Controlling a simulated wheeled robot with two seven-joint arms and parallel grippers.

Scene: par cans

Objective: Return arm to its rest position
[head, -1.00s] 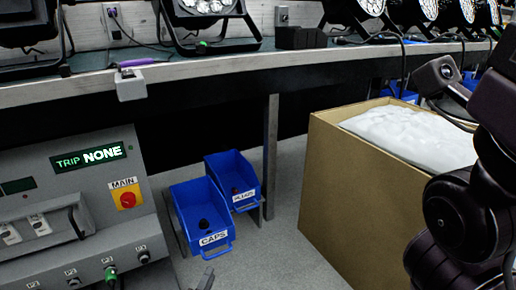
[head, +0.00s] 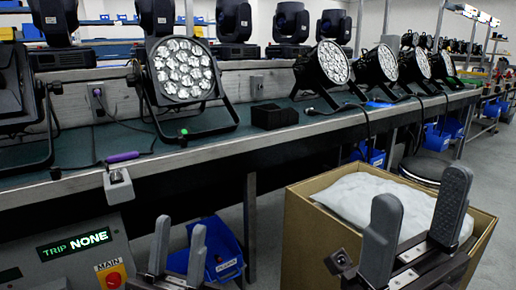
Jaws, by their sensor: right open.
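My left gripper (head: 180,232) stands at the bottom, left of centre, fingers pointing up. Its two grey fingers are apart with nothing seen between them. It is in front of a blue bin and beside the grey control panel. My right gripper (head: 420,192) is at the lower right, fingers up and wide apart, empty. It overlaps the open cardboard box (head: 312,235) with a white filled bag (head: 352,195) inside. Most of both arms is out of view. A par can (head: 183,70) faces me on the bench; several more stand along it to the right.
The bench (head: 255,140) runs across behind both grippers. A grey box with a purple-handled tool (head: 122,156) is at its front edge. The control panel (head: 75,242) reads TRIP NONE. A blue bin (head: 222,250) sits below the bench, partly hidden. Grey floor shows at the right.

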